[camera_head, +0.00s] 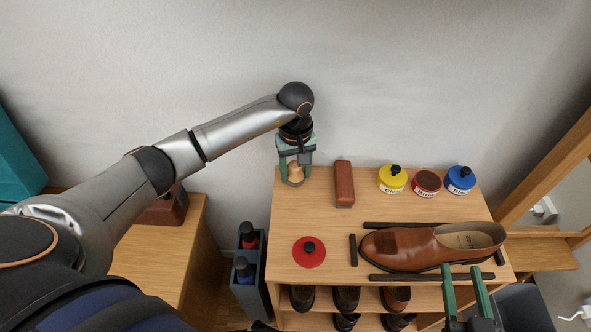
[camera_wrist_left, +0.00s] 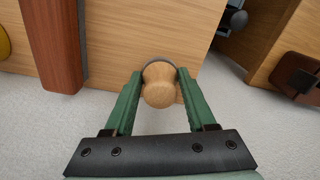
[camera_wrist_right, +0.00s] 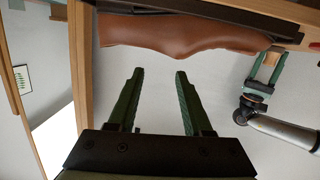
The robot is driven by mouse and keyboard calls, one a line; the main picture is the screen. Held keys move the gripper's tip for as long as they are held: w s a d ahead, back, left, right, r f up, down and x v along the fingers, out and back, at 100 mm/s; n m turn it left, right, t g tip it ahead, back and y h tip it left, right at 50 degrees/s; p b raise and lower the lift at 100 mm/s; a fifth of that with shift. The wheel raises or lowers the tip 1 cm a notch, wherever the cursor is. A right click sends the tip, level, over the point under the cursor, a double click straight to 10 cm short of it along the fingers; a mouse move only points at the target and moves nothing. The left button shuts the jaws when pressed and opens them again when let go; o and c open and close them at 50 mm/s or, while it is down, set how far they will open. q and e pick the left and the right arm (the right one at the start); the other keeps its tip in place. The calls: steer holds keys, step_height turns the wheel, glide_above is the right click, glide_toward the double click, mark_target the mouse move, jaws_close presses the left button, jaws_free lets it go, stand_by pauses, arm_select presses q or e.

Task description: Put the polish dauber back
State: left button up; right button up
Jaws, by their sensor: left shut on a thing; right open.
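The polish dauber (camera_head: 295,173) has a rounded wooden handle and a dark round base. My left gripper (camera_head: 296,162) is shut on its handle at the back left corner of the shoe bench top (camera_head: 330,225). The left wrist view shows the handle (camera_wrist_left: 158,88) upright between the green fingers, with a grey rim behind it. I cannot tell whether its base touches the wood. My right gripper (camera_head: 465,275) is open and empty in front of the brown shoe (camera_head: 410,248); the right wrist view shows its fingers (camera_wrist_right: 158,78) apart below the shoe.
A brown brush (camera_head: 344,184) lies right of the dauber. Yellow (camera_head: 392,183), red-brown (camera_head: 426,184) and blue (camera_head: 460,182) tins stand along the back right. A red disc with a black knob (camera_head: 309,257) lies front left. Dark strips surround the shoe. A bottle caddy (camera_head: 246,285) stands left.

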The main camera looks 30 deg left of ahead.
arm_select(q)
steer(key=o, duration=1.2)
arm_select(e)
steer(key=shift+w+r, duration=0.1)
steer(key=shift+r, duration=0.45)
arm_select(q)
steer(key=shift+r, duration=0.1)
step_height(320, 180, up, 11)
steer(key=shift+f+p, duration=0.1)
steer(key=shift+p, duration=1)
steer(key=shift+r, duration=0.65)
arm_select(e)
steer(key=s+f+m+g+h, duration=0.1)
steer(key=s+f+g, duration=0.4)
steer(key=f, duration=0.7)
steer(key=shift+s+f+g, duration=0.3)
steer(key=shift+s+g, duration=0.1)
steer(key=shift+s, duration=0.25)
